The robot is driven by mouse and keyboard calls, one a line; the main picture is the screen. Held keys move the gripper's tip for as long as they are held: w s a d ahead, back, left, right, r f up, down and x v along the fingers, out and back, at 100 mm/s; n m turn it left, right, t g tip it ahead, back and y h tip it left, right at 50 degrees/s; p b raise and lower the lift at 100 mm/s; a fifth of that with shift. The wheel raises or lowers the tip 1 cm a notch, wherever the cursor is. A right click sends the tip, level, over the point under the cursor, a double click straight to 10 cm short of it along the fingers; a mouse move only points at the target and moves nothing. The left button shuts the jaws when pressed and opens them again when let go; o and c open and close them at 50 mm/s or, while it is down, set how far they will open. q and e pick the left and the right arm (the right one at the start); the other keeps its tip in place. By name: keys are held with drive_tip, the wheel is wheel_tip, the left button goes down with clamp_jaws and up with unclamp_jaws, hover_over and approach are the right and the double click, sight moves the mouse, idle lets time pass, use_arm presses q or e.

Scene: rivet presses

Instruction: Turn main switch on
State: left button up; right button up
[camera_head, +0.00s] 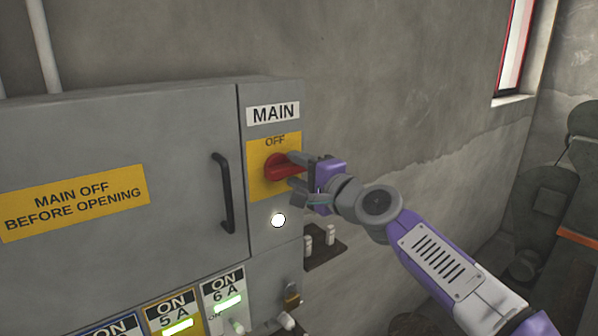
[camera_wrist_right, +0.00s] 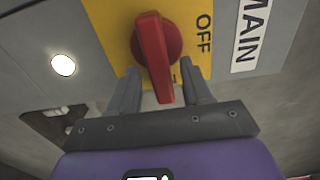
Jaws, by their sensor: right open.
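The main switch is a red rotary knob (camera_head: 281,166) on a yellow plate (camera_head: 259,186) marked OFF, below a MAIN label (camera_head: 273,113). In the head view my right gripper (camera_head: 294,169) is at the knob, coming from the right. In the right wrist view the red knob (camera_wrist_right: 156,55) has its handle pointing down between the two fingers of my right gripper (camera_wrist_right: 162,88). The fingers are open, one on each side of the handle; gaps show beside it, and I cannot tell any contact. The plate's lower marking is mostly hidden. My left gripper is not in view.
A round white lamp (camera_head: 278,220) glows below the switch. The grey cabinet door (camera_head: 120,130) has a black handle (camera_head: 225,193) left of the switch. A small shelf (camera_head: 325,246) is at right.

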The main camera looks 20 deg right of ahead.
drive_tip(key=shift+s, duration=0.1)
drive_tip(key=b+v, duration=0.1)
drive_tip(key=v, duration=0.6)
drive_tip(key=shift+s+b, duration=0.15)
drive_tip(key=shift+b, duration=0.2)
drive_tip(key=shift+d, duration=0.1)
